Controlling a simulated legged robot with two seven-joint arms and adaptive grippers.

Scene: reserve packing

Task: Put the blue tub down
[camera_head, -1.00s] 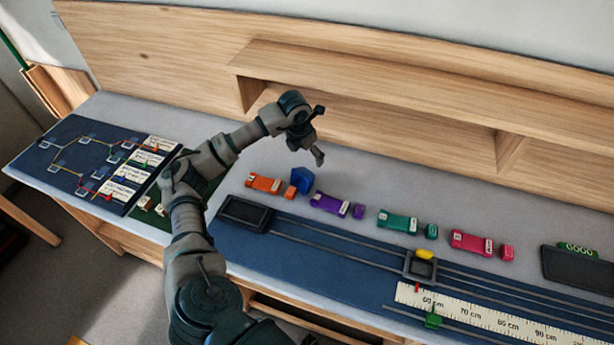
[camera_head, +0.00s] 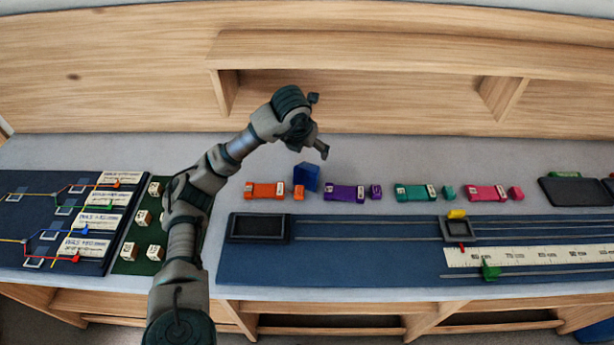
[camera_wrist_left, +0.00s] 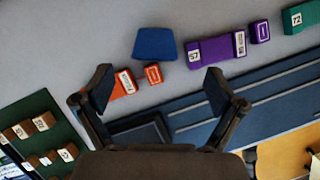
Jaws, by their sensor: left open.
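The blue tub (camera_head: 306,178) rests on the grey table top, just behind the small orange block and between the orange and purple pieces. It also shows in the left wrist view (camera_wrist_left: 155,44), beyond my fingertips and apart from them. My left gripper (camera_head: 312,143) is above and behind the tub in the head view. In the left wrist view its two fingers (camera_wrist_left: 158,88) are spread wide with nothing between them. My right gripper is in neither view.
Orange (camera_head: 265,190), purple (camera_head: 344,193), teal (camera_head: 416,193) and pink (camera_head: 486,193) pieces line the table. A dark tray (camera_head: 258,239) and rails lie in front on a blue mat (camera_head: 350,268). A wooden shelf (camera_head: 370,55) stands behind. The table behind the row is clear.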

